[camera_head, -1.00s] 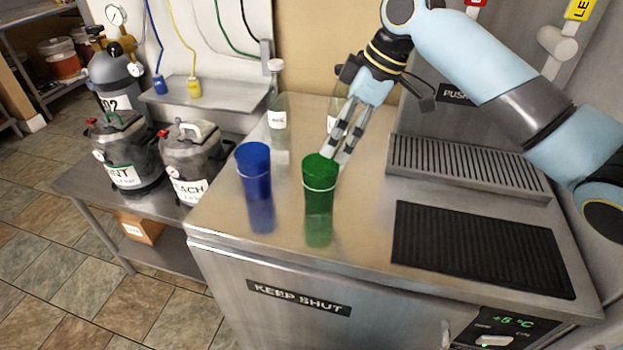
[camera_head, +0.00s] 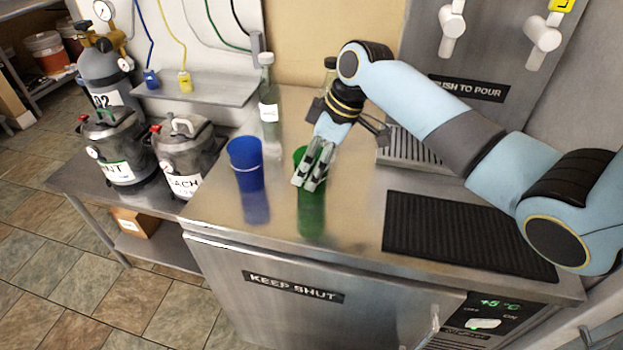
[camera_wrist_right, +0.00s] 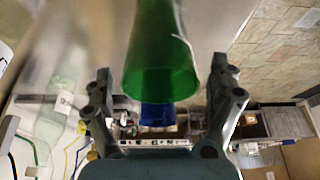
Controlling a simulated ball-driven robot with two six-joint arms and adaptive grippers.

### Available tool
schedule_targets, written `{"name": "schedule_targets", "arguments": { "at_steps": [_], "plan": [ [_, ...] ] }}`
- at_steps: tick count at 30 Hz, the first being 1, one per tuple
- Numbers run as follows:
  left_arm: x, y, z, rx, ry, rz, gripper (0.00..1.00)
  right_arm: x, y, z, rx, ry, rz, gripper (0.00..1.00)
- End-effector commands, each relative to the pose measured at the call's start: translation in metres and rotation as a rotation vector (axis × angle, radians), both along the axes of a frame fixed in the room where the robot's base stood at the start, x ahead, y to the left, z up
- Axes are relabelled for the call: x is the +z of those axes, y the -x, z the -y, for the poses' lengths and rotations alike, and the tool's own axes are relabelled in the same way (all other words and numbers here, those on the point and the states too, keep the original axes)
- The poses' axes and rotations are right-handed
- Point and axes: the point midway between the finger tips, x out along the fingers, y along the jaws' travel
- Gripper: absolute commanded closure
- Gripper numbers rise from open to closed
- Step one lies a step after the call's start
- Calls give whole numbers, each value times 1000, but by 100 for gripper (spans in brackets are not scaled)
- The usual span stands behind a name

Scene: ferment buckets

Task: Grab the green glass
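The green glass (camera_head: 299,154) stands on the steel counter, partly hidden behind my right gripper (camera_head: 304,185) in the head view. In the right wrist view the green glass (camera_wrist_right: 162,60) reaches in from the top, its open rim between the two spread fingers. The right gripper (camera_wrist_right: 164,72) is open, with gaps between the glass and both fingers. I cannot tell how deep the fingers reach along the glass. My left gripper is not in view.
A blue glass (camera_head: 246,162) stands just left of the green one and shows behind it in the wrist view (camera_wrist_right: 158,115). A clear bottle (camera_head: 268,98) stands behind. A black ribbed mat (camera_head: 468,236) and a drip grate (camera_head: 408,150) lie to the right.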

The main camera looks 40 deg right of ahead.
Motion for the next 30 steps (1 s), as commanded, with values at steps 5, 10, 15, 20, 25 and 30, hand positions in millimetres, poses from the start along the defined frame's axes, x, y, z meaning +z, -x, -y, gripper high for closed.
{"name": "schedule_targets", "arguments": {
  "at_steps": [5, 10, 15, 20, 25, 30],
  "plan": [
    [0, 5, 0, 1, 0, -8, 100, 0, 0, 0, 0, 0, 0, 36],
    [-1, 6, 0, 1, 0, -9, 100, 0, 0, 0, -1, 0, -1, 58],
    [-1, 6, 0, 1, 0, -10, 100, 0, 0, 0, -1, 0, -1, 80],
    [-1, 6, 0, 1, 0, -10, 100, 0, 0, 0, 0, 0, 0, 92],
    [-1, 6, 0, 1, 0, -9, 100, 1, 0, 0, 0, 0, 0, 92],
    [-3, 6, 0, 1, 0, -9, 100, 10, -1, 1, -1, 1, 2, 92]
  ]
}}
